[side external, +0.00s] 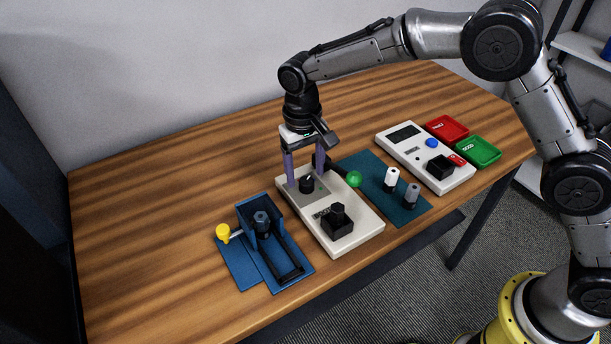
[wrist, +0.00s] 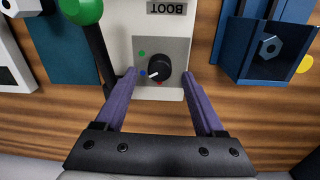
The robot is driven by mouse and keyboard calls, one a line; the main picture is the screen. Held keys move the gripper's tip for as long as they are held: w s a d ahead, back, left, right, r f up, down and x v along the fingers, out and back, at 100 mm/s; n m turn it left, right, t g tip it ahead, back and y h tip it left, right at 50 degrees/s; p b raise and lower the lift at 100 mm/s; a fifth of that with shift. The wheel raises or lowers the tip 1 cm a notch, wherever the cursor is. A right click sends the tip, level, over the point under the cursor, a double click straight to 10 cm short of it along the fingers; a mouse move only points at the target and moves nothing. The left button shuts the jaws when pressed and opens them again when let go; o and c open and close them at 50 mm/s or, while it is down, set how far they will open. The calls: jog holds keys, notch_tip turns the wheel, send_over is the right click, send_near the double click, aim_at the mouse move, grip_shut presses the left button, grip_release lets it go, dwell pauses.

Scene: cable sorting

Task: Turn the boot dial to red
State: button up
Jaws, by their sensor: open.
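The boot dial is a round black knob (wrist: 159,66) on a grey plate (wrist: 178,48) of a white panel (wrist: 122,18) lettered BOOT. Its white pointer is toward the lower left in the wrist view, near a blue dot (wrist: 142,77). A green dot (wrist: 141,54) is at upper left, and a red mark (wrist: 158,84) shows just below the knob. My gripper (wrist: 160,72) is open, its purple fingers on either side of the dial. In the side view my gripper (side external: 306,177) points down over the dial (side external: 307,185); whether the fingers touch it cannot be told.
A lever with a green ball (side external: 354,180) stands close beside my gripper. A black block (side external: 338,222) sits on the panel's near end. A blue fixture (side external: 262,222) with a yellow knob (side external: 223,231) is left; a teal mat (side external: 407,214) with two cylinders is right.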

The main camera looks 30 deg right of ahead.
jog(key=shift+f, duration=1.15)
grip_shut()
